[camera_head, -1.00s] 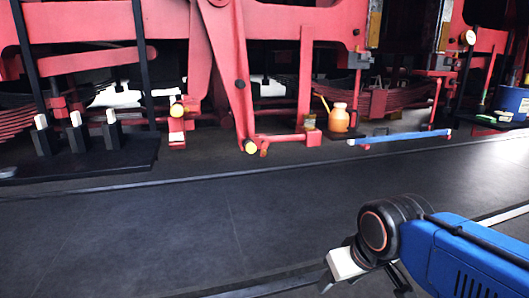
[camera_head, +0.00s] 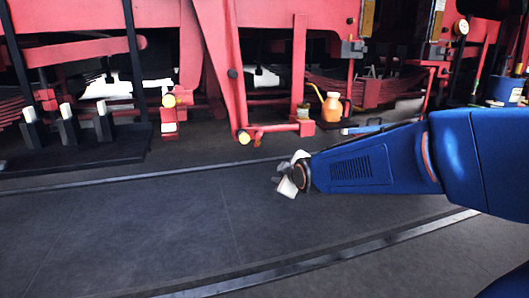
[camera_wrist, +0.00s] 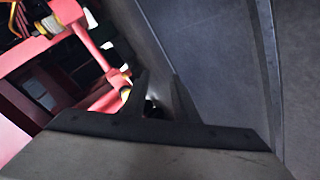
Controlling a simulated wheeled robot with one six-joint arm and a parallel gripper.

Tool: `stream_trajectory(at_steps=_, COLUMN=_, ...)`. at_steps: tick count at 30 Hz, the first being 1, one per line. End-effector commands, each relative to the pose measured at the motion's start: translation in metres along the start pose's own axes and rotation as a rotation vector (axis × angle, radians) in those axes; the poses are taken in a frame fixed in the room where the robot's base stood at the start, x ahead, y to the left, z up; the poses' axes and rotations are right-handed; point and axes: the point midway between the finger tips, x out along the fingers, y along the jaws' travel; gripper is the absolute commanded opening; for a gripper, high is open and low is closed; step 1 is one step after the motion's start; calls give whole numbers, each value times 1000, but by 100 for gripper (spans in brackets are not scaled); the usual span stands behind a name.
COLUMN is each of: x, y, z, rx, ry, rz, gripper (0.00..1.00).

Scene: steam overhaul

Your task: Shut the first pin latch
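No part is plainly marked as the first pin latch, so I cannot tell which it is. A yellow end on a red rod (camera_wrist: 125,95) shows just beyond the left finger.
A black stand (camera_head: 90,152) with three white-tipped black blocks is at left. An orange can (camera_head: 332,107) stands behind my arm, with a blue bar (camera_head: 362,129) partly hidden beside it. Red machine frames fill the back. The dark floor (camera_head: 130,220) in front is clear.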

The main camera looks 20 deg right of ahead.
Motion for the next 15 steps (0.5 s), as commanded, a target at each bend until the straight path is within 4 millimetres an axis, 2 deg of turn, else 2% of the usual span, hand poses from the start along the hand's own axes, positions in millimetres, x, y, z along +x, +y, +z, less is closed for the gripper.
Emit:
stream_trajectory(at_steps=1, x=16, y=6, z=-5, rx=-50, ry=19, rz=26, gripper=27)
stream_trajectory(at_steps=6, x=62, y=31, z=-25, rx=-240, ry=87, rz=151, gripper=27)
stream_trajectory(at_steps=12, x=108, y=54, z=-43, rx=-455, ry=134, rz=309, gripper=27)
stream_trajectory(at_steps=15, x=124, y=62, z=-49, rx=-540, ry=144, rz=379, gripper=27)
